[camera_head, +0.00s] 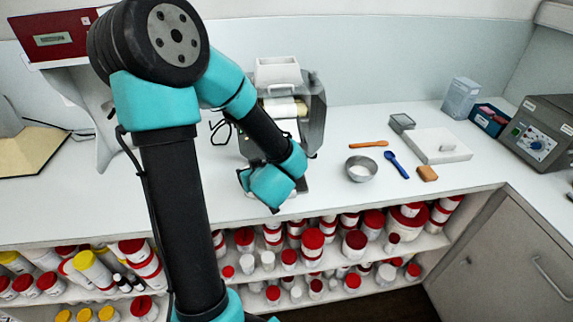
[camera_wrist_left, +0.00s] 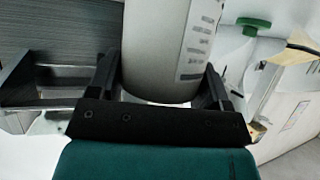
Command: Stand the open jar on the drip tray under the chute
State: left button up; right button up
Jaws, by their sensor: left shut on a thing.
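The pale jar (camera_wrist_left: 168,55) with a printed label fills the middle of the left wrist view. My left gripper (camera_wrist_left: 160,82) is shut on it, one dark finger on each side. The jar's top is out of frame, so I cannot see its mouth. In the head view my teal wrist (camera_head: 272,185) is in front of the mill (camera_head: 313,105) and hides the jar and fingers. The chute and drip tray are hidden behind my arm or cannot be made out. I cannot tell whether the jar touches the tray. My right gripper is not in view.
A green lid (camera_wrist_left: 252,23) shows in the wrist view. Right of the mill are a metal bowl (camera_head: 361,168), a blue spoon (camera_head: 397,165), an orange spatula (camera_head: 369,144) and a white slab (camera_head: 437,147). Shelves of jars are below the counter.

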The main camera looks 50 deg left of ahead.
pick_arm(q)
jog(key=w, duration=0.2)
jog(key=w+d, duration=0.1)
jog(key=w, duration=0.4)
jog(key=shift+w+d, duration=0.25)
jog(key=shift+w, duration=0.2)
jog(key=w, duration=0.2)
jog(key=w+f, duration=0.1)
jog(key=shift+w+d, duration=0.2)
jog(key=shift+d, duration=0.2)
jog(key=shift+f, duration=0.25)
jog(key=shift+f, duration=0.1)
jog(key=o, duration=1.1)
